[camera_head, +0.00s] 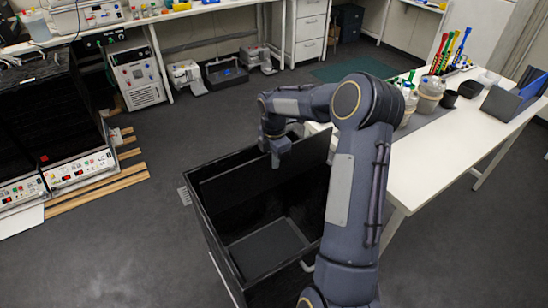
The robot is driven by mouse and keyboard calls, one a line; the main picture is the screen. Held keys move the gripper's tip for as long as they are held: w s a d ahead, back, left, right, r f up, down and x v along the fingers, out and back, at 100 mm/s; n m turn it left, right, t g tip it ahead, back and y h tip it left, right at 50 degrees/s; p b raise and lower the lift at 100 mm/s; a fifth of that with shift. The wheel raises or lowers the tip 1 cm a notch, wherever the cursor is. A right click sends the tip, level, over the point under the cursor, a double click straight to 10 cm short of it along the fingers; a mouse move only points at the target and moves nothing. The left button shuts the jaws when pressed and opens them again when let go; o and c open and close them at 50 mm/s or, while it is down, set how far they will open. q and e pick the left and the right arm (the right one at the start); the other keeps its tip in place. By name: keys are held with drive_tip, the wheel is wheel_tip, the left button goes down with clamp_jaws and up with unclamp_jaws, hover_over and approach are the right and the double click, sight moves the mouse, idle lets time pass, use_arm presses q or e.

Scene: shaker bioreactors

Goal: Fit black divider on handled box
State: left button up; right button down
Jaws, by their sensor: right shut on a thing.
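The black handled box (212,238) stands open-topped in the lower middle, with its inner floor visible. A black flat panel that looks like the divider (232,180) stands upright at the far end of the box, its top edge running slantwise. My right gripper (275,158) is above that edge, pointing down and shut on the divider. Its fingertips are small and partly hidden. Whether the divider's lower edge is seated in the box I cannot tell. My right arm covers the box's right side. My left gripper is not in view.
A white table (450,140) with bottles, colored tools and a blue-grey bin (510,102) stands to the right. Black instruments (50,130) and wooden strips (100,188) are at left. Grey floor is free left of the box.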

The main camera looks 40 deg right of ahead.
sight(274, 180)
wheel_tip(274, 180, down, 3)
drive_tip(key=shift+f+b, duration=0.1)
drive_tip(key=shift+b, duration=0.9)
wheel_tip(274, 180, down, 6)
drive_tip(key=b, duration=0.5)
drive_tip(key=shift+f, duration=0.25)
drive_tip(key=shift+f+b, duration=1.15)
drive_tip(key=shift+f, duration=0.8)
drive_tip(key=shift+d, duration=0.15)
drive_tip(key=shift+f+b, duration=0.3)
drive_tip(key=shift+f, duration=0.35)
drive_tip(key=shift+f+b, duration=0.3)
drive_tip(key=shift+f, duration=0.2)
drive_tip(key=shift+f, duration=0.35)
drive_tip(key=shift+f+b, duration=0.45)
drive_tip(key=shift+b, duration=0.05)
